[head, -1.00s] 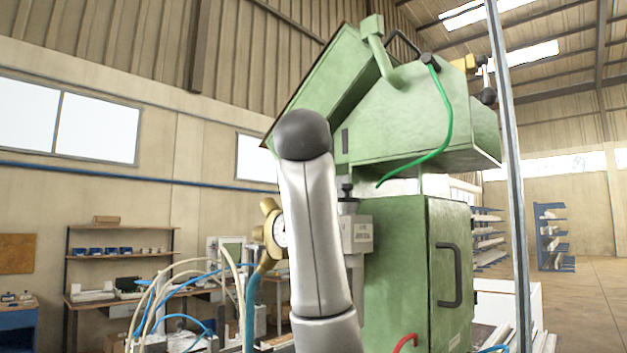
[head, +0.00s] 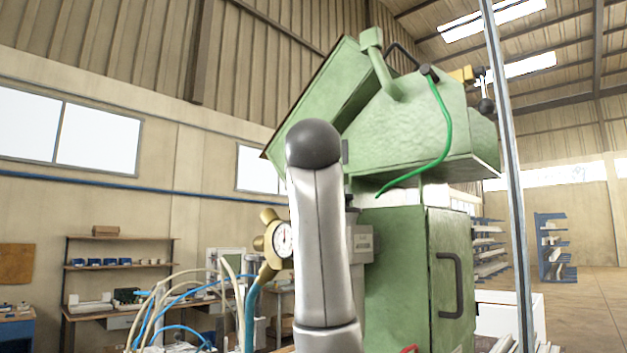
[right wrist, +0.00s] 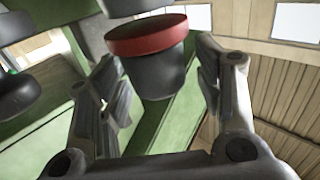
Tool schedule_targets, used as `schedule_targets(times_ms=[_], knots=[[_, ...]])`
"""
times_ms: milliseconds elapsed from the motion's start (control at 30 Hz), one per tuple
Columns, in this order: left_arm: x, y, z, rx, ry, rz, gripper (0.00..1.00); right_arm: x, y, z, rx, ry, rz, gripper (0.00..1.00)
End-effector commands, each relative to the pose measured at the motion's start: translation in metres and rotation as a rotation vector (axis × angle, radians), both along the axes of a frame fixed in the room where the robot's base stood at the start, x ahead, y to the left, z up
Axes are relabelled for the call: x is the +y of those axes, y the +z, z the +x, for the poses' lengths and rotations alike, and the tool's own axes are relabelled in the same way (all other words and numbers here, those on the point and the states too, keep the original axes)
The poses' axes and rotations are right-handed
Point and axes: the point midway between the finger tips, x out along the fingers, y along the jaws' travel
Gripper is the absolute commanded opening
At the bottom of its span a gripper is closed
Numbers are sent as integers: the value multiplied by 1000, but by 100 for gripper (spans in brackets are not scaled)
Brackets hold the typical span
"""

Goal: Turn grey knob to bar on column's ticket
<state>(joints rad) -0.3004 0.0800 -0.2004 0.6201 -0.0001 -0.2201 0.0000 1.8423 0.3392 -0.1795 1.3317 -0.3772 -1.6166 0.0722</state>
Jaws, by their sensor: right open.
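In the right wrist view a dark grey knob (right wrist: 155,75) with a red collar (right wrist: 146,35) stands between the two fingers of my right gripper (right wrist: 158,64). The gripper is open, with one finger on each side of the knob and visible gaps at both sides. In the head view a silver link of my arm with a dark round end blocks the middle, and neither the knob nor the right gripper can be made out. A grey box with a small plate (head: 361,244) is on the green machine (head: 395,240); its marks are unreadable. My left gripper is not in view.
A brass-fitted dial gauge (head: 283,239) stands left of the machine. Several white and blue hoses (head: 165,300) curve at lower left. A green cable (head: 447,135) hangs from the machine's top. Another dark round part (right wrist: 18,92) is at the wrist view's left.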

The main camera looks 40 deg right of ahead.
Motion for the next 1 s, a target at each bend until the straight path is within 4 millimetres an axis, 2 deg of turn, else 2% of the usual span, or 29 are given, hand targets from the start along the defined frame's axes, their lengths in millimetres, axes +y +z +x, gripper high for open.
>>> schedule_targets(times_ms=[267, 700, 1000], knots=[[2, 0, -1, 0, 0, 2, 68, 7, 0, -6, -1, 1, -1, 60], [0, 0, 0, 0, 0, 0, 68, 66, 1, -70, -4, 2, -2, 60], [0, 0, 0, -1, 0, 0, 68, 82, 0, -87, 0, 0, 0, 60]])
